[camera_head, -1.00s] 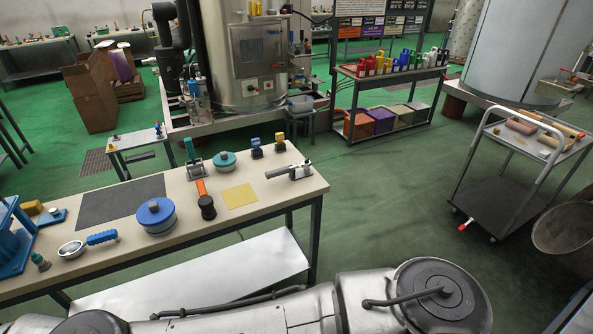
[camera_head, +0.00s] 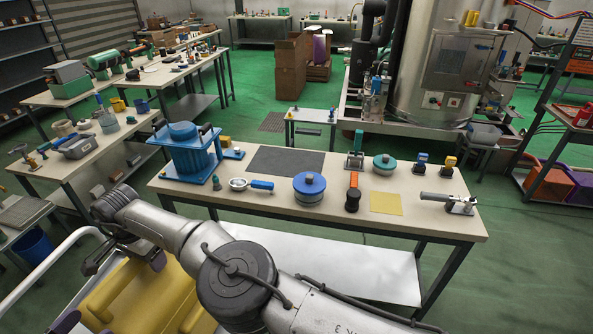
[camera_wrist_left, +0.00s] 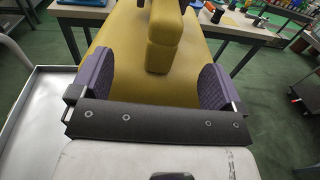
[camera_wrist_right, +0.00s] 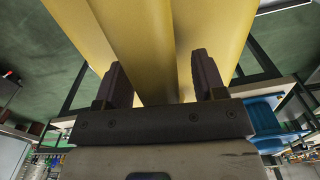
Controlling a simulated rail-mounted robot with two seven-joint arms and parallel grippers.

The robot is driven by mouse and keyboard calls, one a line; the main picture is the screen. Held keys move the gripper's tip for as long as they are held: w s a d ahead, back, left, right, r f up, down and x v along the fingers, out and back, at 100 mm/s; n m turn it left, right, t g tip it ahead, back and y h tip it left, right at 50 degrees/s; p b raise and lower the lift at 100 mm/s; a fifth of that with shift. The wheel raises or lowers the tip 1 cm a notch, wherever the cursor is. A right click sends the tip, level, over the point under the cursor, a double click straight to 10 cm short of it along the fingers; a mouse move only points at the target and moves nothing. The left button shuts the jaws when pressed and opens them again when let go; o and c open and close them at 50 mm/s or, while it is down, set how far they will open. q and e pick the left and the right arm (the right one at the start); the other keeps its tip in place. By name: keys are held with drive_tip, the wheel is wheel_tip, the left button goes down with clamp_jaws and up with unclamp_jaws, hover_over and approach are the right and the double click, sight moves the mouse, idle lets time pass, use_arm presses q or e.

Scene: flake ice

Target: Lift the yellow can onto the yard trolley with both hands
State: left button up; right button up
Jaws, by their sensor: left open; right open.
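The large yellow can (camera_head: 128,300) is at the lower left of the head view, cut off by the bottom edge and partly covered by my arm. In the left wrist view, my left gripper (camera_wrist_left: 157,85) is open, with its purple fingers spread on either side of the can's raised yellow handle (camera_wrist_left: 164,40). In the right wrist view, my right gripper (camera_wrist_right: 161,82) is open, its fingers on either side of a yellow ridge of the can (camera_wrist_right: 150,45). I cannot tell whether the fingers touch it. A grey tray with a raised rim (camera_wrist_left: 33,78), possibly the trolley, is left of the can.
A workbench (camera_head: 440,222) with a blue press (camera_head: 190,152), blue pot (camera_head: 309,188) and small tools stands beyond my arm. A white curved rail (camera_head: 45,268) runs beside the can at left. More benches (camera_head: 85,160) stand at far left.

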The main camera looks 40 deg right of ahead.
use_arm(q)
drive_tip(key=shift+v, duration=0.85)
use_arm(e)
drive_tip(key=shift+f, duration=0.1)
use_arm(q)
drive_tip(key=shift+a, duration=0.15)
use_arm(e)
drive_tip(key=shift+w+d, duration=0.15)
drive_tip(key=shift+d, duration=0.05)
use_arm(q)
drive_tip(key=shift+a+b, duration=0.25)
drive_tip(key=shift+b, duration=0.05)
use_arm(e)
drive_tip(key=shift+w+d, duration=0.3)
drive_tip(key=shift+d, duration=0.05)
